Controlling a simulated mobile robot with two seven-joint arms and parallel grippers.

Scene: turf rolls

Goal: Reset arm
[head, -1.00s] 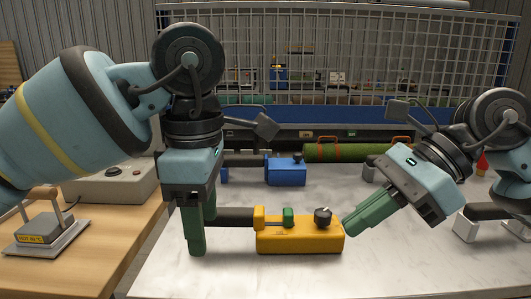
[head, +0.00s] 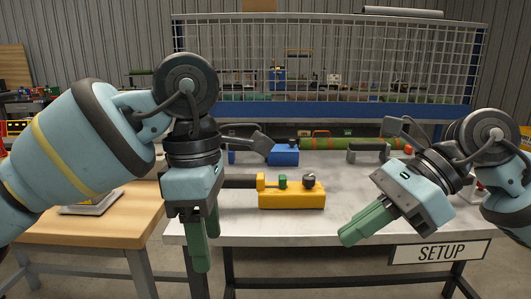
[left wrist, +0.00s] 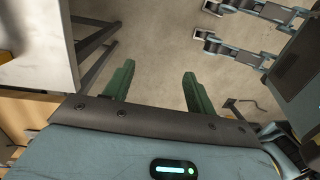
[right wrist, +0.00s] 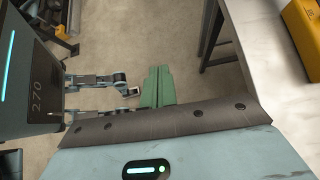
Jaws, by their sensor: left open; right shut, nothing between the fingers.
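My left gripper (head: 207,250) hangs pointing down in front of the white table's front edge. It is open and empty; the left wrist view shows its green fingers (left wrist: 160,85) apart over bare floor. My right gripper (head: 352,236) is tilted down and to the left near the front edge of the table. It is shut and empty; the right wrist view shows its fingers (right wrist: 157,86) together above the floor. A yellow tool (head: 290,199) with a dark handle, a green part and a black knob lies on the white table, apart from both grippers.
The white table (head: 345,225) carries a blue tool (head: 285,154), a green roll (head: 330,143) and a grey tool (head: 368,151) further back. A SETUP sign (head: 437,252) hangs at its front right. A wooden table (head: 95,228) stands at left. Floor before the table looks clear.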

